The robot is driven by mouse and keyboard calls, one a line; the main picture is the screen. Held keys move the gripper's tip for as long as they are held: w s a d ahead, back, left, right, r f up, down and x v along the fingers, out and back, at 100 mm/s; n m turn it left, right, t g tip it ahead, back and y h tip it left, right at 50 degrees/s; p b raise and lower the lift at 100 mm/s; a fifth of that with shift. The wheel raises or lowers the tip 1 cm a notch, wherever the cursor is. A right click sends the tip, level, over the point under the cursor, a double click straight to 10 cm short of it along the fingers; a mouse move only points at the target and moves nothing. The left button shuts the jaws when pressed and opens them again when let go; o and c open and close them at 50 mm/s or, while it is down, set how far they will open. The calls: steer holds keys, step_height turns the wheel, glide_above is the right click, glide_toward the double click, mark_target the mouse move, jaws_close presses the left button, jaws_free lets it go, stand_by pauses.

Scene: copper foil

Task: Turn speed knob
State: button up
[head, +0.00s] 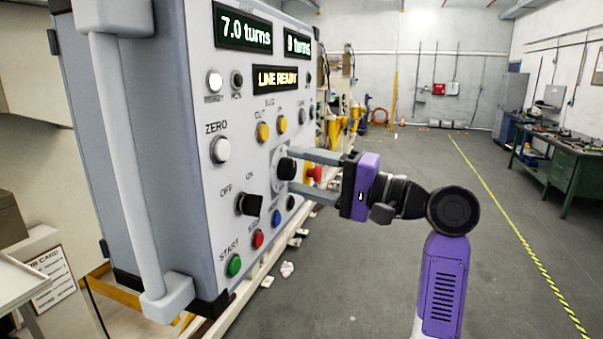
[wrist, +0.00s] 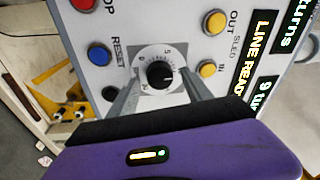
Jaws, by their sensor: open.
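The speed knob is a round black knob (head: 287,168) on a pale dial plate, on the front of the grey control panel (head: 205,110). In the wrist view the knob (wrist: 160,75) has a white pointer line and numbers around it. My gripper (head: 298,174) is at the panel with its two fingers on either side of the knob. In the wrist view the fingers (wrist: 160,92) are apart, with gaps between them and the knob. How close the fingertips are to the plate is hard to tell. The displays read "7.0 turns" and "LINE READY".
A green workbench (head: 550,165) stands far right. The floor between is clear.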

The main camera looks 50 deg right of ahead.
steer(key=b+v, duration=0.2)
steer(key=v, duration=0.5)
steer(key=shift+s, duration=0.3)
steer(key=shift+d, duration=0.1)
